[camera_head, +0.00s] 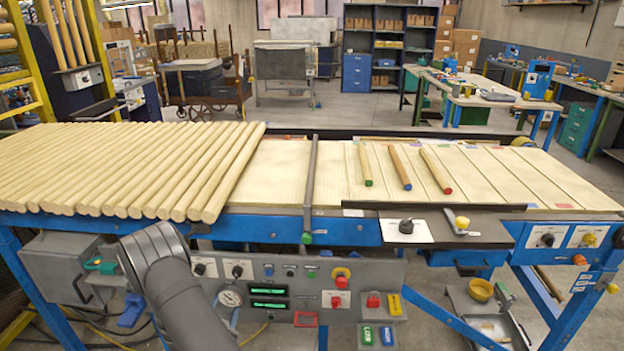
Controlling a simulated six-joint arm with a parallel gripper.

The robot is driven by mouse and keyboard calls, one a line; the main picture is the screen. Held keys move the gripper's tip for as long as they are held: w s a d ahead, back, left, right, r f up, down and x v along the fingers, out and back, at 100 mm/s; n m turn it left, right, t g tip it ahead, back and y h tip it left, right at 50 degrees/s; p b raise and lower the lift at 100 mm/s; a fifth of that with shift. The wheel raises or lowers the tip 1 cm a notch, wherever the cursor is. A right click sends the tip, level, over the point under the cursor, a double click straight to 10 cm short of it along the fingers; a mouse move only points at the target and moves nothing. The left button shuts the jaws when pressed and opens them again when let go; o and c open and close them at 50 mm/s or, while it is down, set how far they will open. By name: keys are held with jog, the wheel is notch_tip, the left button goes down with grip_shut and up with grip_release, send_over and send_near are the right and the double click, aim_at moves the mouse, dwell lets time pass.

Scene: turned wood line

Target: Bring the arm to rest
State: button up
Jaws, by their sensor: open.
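A thick grey link of my arm (188,305) rises from the bottom edge, left of centre, and bends at a rounded joint in front of the control panel. My gripper is not in view, so its jaws and whatever is near them cannot be seen. Many pale wooden rods (120,165) lie side by side on the left of the line. Three separate short rods lie on the right: one with a green end (366,165), one with a blue end (400,167) and one with a red end (436,169).
A dark bar with a green tip (311,190) crosses the line. The control panel (290,308) hangs from the front, partly hidden by my arm. A dark shelf with a knob (440,228) sits at the right front edge.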

aim_at(235, 277)
jog(key=w, duration=1.2)
jog(key=shift+w, duration=0.2)
